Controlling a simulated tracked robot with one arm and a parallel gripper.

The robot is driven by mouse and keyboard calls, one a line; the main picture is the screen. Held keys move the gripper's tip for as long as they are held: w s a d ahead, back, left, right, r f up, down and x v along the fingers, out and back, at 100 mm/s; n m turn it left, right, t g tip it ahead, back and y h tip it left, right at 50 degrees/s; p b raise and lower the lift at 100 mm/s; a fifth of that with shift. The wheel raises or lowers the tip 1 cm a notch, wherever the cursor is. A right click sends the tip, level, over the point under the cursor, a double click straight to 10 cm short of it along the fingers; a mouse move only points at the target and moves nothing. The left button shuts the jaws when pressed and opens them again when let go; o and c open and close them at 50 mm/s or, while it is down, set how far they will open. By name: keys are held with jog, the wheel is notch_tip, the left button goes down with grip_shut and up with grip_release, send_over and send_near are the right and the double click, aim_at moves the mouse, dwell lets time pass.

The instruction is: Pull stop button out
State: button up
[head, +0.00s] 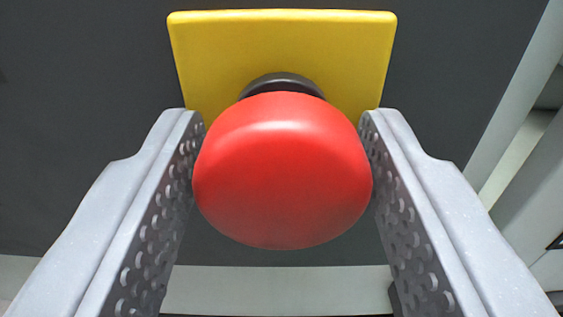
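The red stop button (283,175) is in the middle of the head view, a large rounded knob facing me. Behind it, part of a black collar (282,80) shows against the yellow housing (283,40). My gripper (283,115) has one grey finger on each side of the button. The inner faces of both fingers, with their dimpled pads, meet the left and right edges of the knob, with no gap visible. The fingertips reach the lower part of the yellow housing in the picture. The button's shaft is mostly hidden behind the knob.
A dark grey panel (90,60) surrounds the yellow housing. Pale frame parts (520,130) stand at the right edge, and a light strip (275,290) runs along the bottom. No loose objects show near the fingers.

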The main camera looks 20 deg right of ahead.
jog(key=shift+o, duration=1.2)
jog(key=p+v, duration=0.2)
jog(key=v, duration=0.6)
